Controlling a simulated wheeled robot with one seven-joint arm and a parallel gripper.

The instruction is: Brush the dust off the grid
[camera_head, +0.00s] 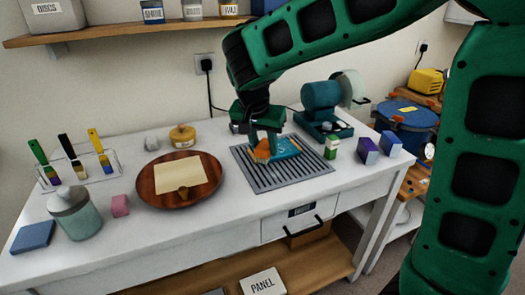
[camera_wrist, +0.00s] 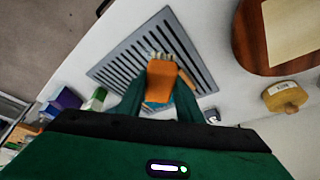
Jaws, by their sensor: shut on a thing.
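The grid (camera_head: 265,184) is a grey slotted plate lying on the white table, right of the round wooden board. It also shows in the wrist view (camera_wrist: 116,68). My gripper (camera_head: 264,140) is over the grid, shut on an orange brush (camera_wrist: 161,76). The brush's orange part shows below the fingers in the head view (camera_head: 261,152). Pale bristles seem to show at its far end in the wrist view, over the slots; whether they touch the grid I cannot tell. A blue item (camera_head: 285,147) with markings is at the grid's back, partly hidden by my gripper. I cannot make out dust.
The wooden board (camera_head: 150,197) bears a cream sheet. A green-and-white bottle (camera_head: 331,147), a purple box (camera_head: 367,151) and a teal machine (camera_head: 322,104) stand close to the grid. Brushes, a jar (camera_head: 75,215) and a pink block (camera_head: 120,206) are left.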

